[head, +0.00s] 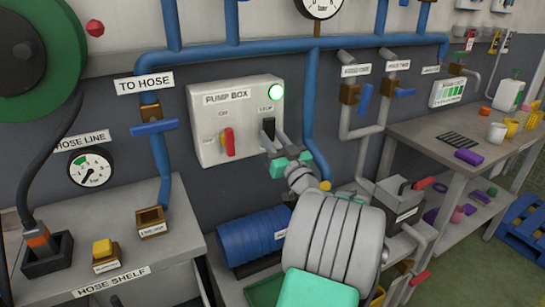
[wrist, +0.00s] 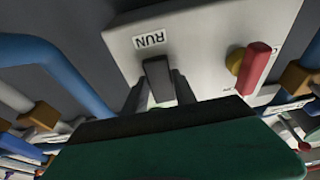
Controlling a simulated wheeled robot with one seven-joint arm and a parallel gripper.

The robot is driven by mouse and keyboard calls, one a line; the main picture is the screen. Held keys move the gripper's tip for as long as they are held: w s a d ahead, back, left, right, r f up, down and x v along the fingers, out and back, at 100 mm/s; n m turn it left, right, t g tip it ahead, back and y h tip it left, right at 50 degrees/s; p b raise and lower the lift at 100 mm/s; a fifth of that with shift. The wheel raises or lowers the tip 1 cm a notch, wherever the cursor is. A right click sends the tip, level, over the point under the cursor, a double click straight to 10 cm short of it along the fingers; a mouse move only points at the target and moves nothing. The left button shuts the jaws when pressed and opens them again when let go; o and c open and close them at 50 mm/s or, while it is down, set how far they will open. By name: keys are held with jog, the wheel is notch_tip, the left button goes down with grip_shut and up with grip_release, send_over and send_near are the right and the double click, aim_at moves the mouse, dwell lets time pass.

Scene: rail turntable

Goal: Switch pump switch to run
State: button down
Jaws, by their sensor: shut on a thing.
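The white pump box (head: 238,120) is on the wall in the middle of the head view. Its black pump switch (head: 267,130) sits at the right of its face, just under a STOP label. In the wrist view the switch (wrist: 157,78) is a dark lever beside a RUN label (wrist: 149,41) that reads upside down. My gripper (head: 274,141) is at the switch from below right. In the wrist view its two fingers (wrist: 160,92) flank the lever, shut on it. Which way the lever is tilted I cannot tell.
A red handle (head: 228,142) is left of the switch on the box, near OFF and ON labels. A blue drum (head: 252,237) and a grey toolbox (head: 402,200) are below.

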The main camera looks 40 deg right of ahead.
jog(key=f+b, duration=0.1)
jog(key=b, duration=0.1)
jog(key=shift+t+b, duration=0.4)
jog(key=shift+r+b, duration=0.35)
jog(key=shift+r, duration=0.1)
jog(key=c, duration=1)
grip_release()
jog(key=shift+f, duration=0.15)
jog(key=b+v, duration=0.1)
jog(key=v, duration=0.6)
jog(key=shift+s+f+b, duration=0.25)
jog(key=shift+b, duration=0.15)
